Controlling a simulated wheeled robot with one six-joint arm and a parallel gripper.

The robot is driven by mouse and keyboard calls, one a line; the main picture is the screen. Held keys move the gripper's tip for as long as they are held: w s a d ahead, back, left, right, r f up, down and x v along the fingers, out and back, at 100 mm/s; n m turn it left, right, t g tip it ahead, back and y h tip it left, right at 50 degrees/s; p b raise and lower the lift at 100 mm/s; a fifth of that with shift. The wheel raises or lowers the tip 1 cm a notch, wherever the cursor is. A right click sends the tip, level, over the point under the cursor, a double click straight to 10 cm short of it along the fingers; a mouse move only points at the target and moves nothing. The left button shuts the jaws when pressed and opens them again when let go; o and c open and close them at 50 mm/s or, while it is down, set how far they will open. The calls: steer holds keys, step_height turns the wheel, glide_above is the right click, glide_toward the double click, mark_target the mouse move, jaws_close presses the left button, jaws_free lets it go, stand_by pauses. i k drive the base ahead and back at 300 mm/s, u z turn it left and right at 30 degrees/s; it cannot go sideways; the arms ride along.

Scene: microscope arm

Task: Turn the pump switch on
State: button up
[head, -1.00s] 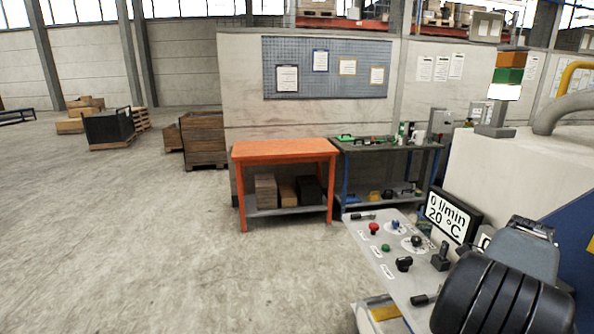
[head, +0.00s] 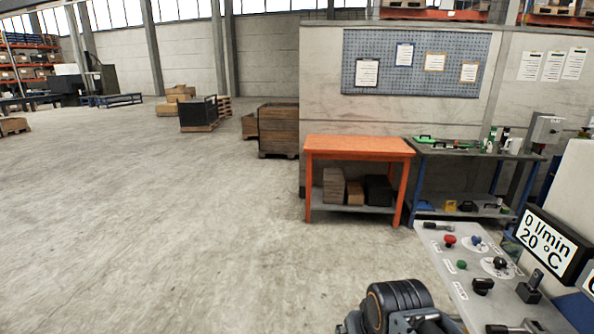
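A grey control panel (head: 458,284) stands at the lower right in the head view. It carries a red button (head: 450,241), a blue knob (head: 476,241), a green button (head: 462,265), a black rotary knob (head: 500,263), another black knob (head: 483,286) and a black lever (head: 531,288). The labels are too small to read, so I cannot tell which control is the pump switch. A display (head: 548,241) behind the panel reads 0 l/min and 20 °C. A dark part of my arm shows at the bottom, left of the panel. My gripper's fingers do not show.
An orange table (head: 358,148) stands beyond the panel, with boxes on its lower shelf. A dark workbench (head: 470,155) with tools stands to its right. Wooden crates (head: 278,130) stand farther back.

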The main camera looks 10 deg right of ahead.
mark_target(481, 287)
steer(key=z, duration=1.15)
steer(key=k, duration=0.5)
steer(key=u, duration=1)
steer(key=i, duration=0.85)
steer(key=z, duration=0.9)
steer(key=i, duration=0.7)
steer(key=z, duration=0.8)
